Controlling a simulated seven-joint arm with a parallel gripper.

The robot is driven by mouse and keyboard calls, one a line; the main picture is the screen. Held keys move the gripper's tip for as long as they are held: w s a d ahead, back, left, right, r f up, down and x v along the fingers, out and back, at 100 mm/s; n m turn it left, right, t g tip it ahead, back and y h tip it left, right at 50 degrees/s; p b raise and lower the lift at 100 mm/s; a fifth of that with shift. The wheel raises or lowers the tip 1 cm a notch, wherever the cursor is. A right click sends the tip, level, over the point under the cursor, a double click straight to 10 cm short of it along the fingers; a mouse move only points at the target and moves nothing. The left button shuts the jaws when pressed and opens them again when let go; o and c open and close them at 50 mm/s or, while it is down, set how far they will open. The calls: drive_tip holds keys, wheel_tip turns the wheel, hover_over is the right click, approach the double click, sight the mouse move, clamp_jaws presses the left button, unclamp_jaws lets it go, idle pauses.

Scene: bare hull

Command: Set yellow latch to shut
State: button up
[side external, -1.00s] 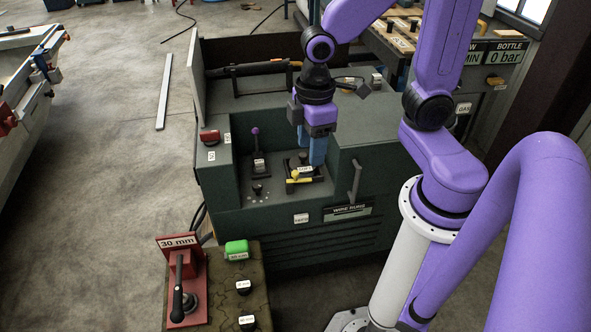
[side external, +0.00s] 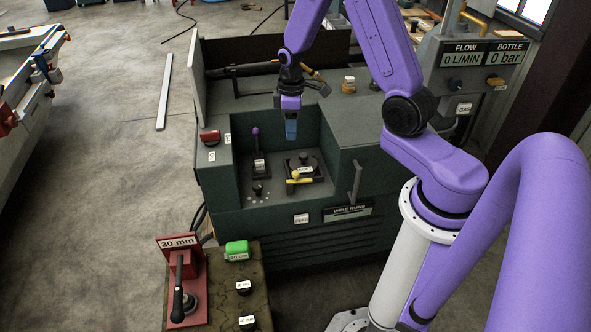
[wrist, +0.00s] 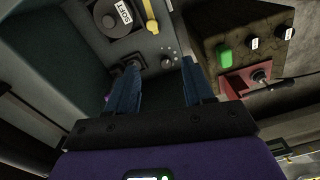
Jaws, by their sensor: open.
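The yellow latch (side external: 299,181) is a small bar with a rounded knob, in the recessed bay of the dark green machine. It lies just in front of a black dial (side external: 306,160). In the wrist view the latch (wrist: 151,17) shows at the top edge, partly cut off, beside the dial (wrist: 112,18) labelled SOFT. My gripper (side external: 291,132) hangs above and behind the latch, clear of it. In the wrist view its blue fingers (wrist: 160,68) are apart with nothing between them. Whether the latch is shut cannot be told.
A purple-topped lever (side external: 256,140) stands left of the latch, with a small black knob (side external: 258,189) in front. The bay has side walls, and a grey handle (side external: 355,182) stands to the right. A red switch box (side external: 182,275) and green button (side external: 237,248) are at front left.

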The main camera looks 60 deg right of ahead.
sight(296, 173)
drive_tip(key=f, duration=0.6)
drive_tip(key=d+f, duration=0.1)
drive_tip(key=f, duration=0.5)
drive_tip(key=d+f, duration=0.1)
drive_tip(key=f, duration=0.5)
drive_tip(key=shift+f, duration=0.3)
drive_tip(key=shift+c, duration=0.3)
clamp_jaws()
